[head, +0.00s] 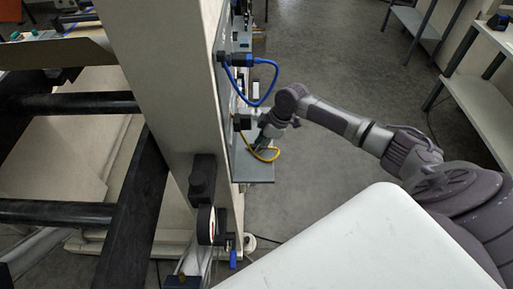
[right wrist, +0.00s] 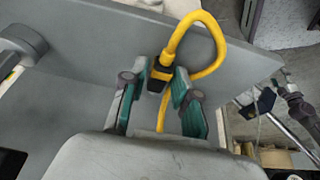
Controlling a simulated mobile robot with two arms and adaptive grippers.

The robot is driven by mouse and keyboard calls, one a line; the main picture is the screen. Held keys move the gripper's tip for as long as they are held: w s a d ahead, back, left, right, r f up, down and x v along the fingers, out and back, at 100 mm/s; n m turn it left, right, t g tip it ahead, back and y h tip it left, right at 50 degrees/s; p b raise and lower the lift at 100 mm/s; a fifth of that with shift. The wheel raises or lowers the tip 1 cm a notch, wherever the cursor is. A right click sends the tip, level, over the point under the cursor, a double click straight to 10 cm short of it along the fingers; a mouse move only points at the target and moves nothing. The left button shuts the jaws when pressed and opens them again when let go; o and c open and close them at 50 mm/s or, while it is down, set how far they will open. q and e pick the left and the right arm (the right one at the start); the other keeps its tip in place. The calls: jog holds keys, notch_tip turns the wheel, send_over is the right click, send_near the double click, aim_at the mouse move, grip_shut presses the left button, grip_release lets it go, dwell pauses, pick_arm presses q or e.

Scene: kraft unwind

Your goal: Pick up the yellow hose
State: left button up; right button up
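The yellow hose (right wrist: 205,22) shows in the right wrist view as a loop with a black connector (right wrist: 158,75) at one end. It rests at a grey ledge. In the head view, the yellow hose (head: 265,156) curves over the small grey shelf on the machine's side. My right gripper (right wrist: 156,86) is open, with its teal-padded fingers on either side of the connector and a gap at the left finger. In the head view my right gripper (head: 264,138) is at the hose, partly hidden by its own wrist. My left gripper is not in view.
A blue hose (head: 262,98) hangs looped above the yellow one on the machine panel. The grey shelf (head: 252,172) juts out below. The tall beige machine post (head: 165,75) stands at the left. Open floor (head: 330,65) lies behind my right arm, with grey racks (head: 482,100) at the far right.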

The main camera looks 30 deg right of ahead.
jog(key=shift+w+a, duration=0.1)
jog(key=shift+a, duration=0.1)
grip_shut()
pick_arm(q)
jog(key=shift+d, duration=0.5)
pick_arm(e)
jog(key=shift+d, duration=0.1)
